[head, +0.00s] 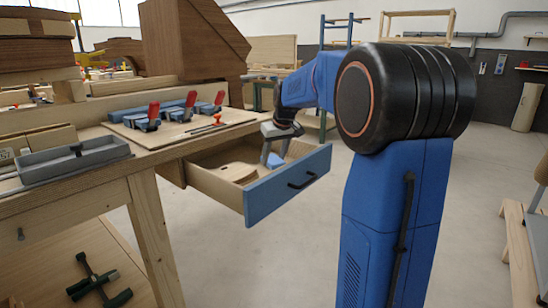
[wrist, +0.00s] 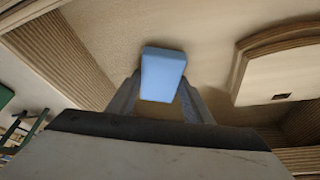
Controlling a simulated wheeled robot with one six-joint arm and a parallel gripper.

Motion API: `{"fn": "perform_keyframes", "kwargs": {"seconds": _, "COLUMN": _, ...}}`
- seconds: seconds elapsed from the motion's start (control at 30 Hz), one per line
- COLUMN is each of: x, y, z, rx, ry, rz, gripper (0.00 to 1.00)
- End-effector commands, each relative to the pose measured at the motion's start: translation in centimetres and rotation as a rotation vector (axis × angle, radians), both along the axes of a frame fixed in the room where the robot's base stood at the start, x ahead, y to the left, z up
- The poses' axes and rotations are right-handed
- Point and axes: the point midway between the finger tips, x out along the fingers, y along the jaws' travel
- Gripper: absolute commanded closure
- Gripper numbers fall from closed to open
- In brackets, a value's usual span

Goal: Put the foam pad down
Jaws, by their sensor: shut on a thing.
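The foam pad (wrist: 162,74) is a light blue block between the fingertips of my gripper (wrist: 160,92) in the wrist view. In the head view my gripper (head: 276,156) points down into the open drawer (head: 290,183), which has a blue front and a black handle. A bit of the blue pad (head: 274,161) shows low between the fingers. My gripper is shut on the pad. The pad's underside is hidden, so I cannot tell whether it touches the drawer floor.
A curved wooden piece (wrist: 285,72) lies in the drawer to the right of the pad in the wrist view; it also shows in the head view (head: 238,172).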

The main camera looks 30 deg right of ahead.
Motion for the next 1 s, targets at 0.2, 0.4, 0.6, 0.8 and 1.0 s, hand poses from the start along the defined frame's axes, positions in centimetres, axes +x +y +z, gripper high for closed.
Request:
{"fn": "perform_keyframes", "kwargs": {"seconds": 0.2, "x": 0.0, "y": 0.0, "z": -0.1, "rx": 0.000, "ry": 0.000, "rz": 0.000, "gripper": 0.36}}
{"fn": "perform_keyframes", "kwargs": {"seconds": 0.4, "x": 0.0, "y": 0.0, "z": -0.1, "rx": 0.000, "ry": 0.000, "rz": 0.000, "gripper": 0.36}}
{"fn": "perform_keyframes", "kwargs": {"seconds": 0.6, "x": -0.3, "y": 0.0, "z": 0.8, "rx": -0.001, "ry": -0.002, "rz": 0.000, "gripper": 0.36}}
{"fn": "perform_keyframes", "kwargs": {"seconds": 0.8, "x": -1.5, "y": 0.0, "z": 3.9, "rx": -0.002, "ry": -0.003, "rz": -0.001, "gripper": 0.36}}
{"fn": "perform_keyframes", "kwargs": {"seconds": 1.0, "x": -3.0, "y": 0.1, "z": 7.5, "rx": -0.002, "ry": -0.004, "rz": -0.001, "gripper": 0.36}}
